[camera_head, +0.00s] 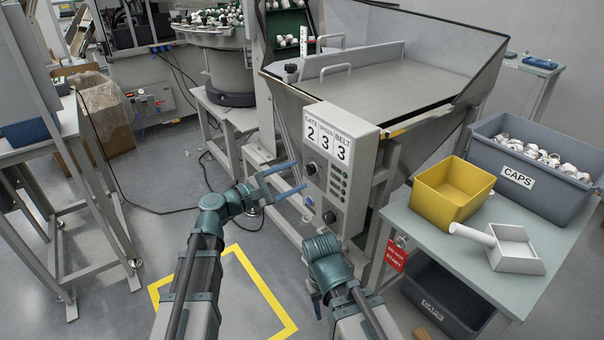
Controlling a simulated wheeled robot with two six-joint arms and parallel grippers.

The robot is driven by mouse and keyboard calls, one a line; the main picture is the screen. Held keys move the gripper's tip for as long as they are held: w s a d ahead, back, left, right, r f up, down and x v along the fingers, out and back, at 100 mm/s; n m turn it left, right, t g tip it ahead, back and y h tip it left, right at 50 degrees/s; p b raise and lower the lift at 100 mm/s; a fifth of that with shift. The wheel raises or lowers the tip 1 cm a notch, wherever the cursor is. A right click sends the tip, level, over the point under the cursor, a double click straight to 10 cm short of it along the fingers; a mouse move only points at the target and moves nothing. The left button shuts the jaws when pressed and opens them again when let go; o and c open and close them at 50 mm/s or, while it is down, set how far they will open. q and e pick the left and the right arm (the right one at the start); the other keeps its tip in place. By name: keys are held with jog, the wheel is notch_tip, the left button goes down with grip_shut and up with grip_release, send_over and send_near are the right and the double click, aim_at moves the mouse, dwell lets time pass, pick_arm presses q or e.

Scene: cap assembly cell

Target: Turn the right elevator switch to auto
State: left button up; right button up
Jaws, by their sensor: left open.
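A grey control box (341,165) stands on the front of the metal hopper, with a card reading GATE 2, SPEED 3, BELT 3. It has a dark round knob (311,168) at upper left, another dark knob (329,217) lower down and a column of small buttons. I cannot read which control is the elevator switch or its setting. My left gripper (299,175) is open and empty, its two blue fingers pointing right at the box's left side, close to the upper knob. Whether they touch it I cannot tell.
At right, a table (469,255) holds a yellow bin (452,190), a white scoop (514,250) and a grey CAPS bin (490,142). A red tag (396,255) hangs at its edge. Another panel (150,101) stands at back left. Yellow tape (265,288) marks the floor.

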aim_at(310, 169)
pick_arm(q)
jog(key=shift+x, duration=1.65)
jog(key=shift+c, duration=0.3)
grip_shut()
